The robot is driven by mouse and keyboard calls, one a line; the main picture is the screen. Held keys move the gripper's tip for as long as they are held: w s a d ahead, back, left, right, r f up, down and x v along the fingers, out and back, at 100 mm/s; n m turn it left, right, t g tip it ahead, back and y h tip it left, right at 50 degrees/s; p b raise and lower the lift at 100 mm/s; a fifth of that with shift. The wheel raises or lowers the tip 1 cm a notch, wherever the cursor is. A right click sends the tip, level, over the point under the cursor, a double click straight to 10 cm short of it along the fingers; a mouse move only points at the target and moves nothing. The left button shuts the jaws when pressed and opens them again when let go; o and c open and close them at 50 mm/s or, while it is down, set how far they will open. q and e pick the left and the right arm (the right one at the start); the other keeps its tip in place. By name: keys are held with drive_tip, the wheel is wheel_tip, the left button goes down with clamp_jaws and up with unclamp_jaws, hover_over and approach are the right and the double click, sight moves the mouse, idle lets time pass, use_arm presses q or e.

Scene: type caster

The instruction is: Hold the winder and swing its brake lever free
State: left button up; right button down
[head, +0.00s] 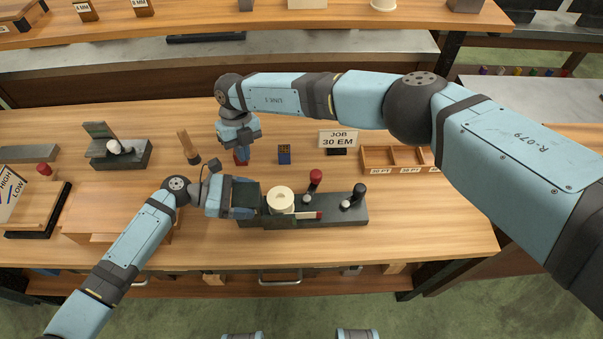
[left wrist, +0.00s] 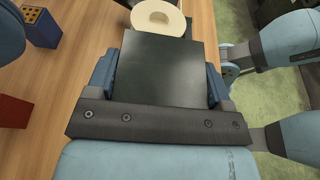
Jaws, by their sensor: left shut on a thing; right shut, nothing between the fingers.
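The winder is a long dark base (head: 335,212) on the bench, carrying a cream roll (head: 280,199). Which one is the brake lever I cannot tell. My left gripper (head: 244,198) is shut on the winder's dark left-end block, whose flat top fills the space between the fingers in the left wrist view (left wrist: 163,72). My right gripper (head: 241,148) is shut and empty, behind and left of the roll, apart from the levers.
A blue block with holes (head: 284,154) and a red block (left wrist: 12,112) stand behind the winder; my right gripper partly covers the red one. A job sign (head: 338,139) and compartment tray (head: 385,157) are farther back. The bench right of the winder is clear.

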sight(311, 178)
drive_tip(key=s+d+f+h, duration=0.1)
drive_tip(key=d+f+h, duration=0.1)
drive_tip(key=d, duration=0.1)
drive_tip(key=s+d+f+m+h, duration=0.1)
drive_tip(key=d+f+h, duration=0.1)
drive_tip(key=d, duration=0.2)
drive_tip(key=s+d+f+h, duration=0.2)
drive_tip(key=d, duration=0.1)
drive_tip(key=shift+d+f+t+h, duration=0.15)
drive_tip(key=shift+d+t+h, duration=0.15)
drive_tip(key=shift+t+h, duration=0.1)
drive_tip(key=shift+w+d+f, duration=0.1)
drive_tip(key=shift+w+d, duration=0.1)
drive_tip(key=shift+d, duration=0.4)
drive_tip(key=shift+w+d+f, duration=0.1)
drive_tip(key=shift+w+d, duration=0.05)
drive_tip(key=shift+d, duration=0.45)
drive_tip(key=shift+w+d, duration=0.25)
drive_tip(key=shift+d, duration=0.55)
drive_tip(key=shift+m, duration=0.3)
drive_tip(key=shift+w+d+m+g+y, duration=0.15)
drive_tip(key=shift+d+m+g+y, duration=0.25)
drive_tip(key=shift+d+m, duration=0.45)
drive_tip(key=shift+a, duration=0.1)
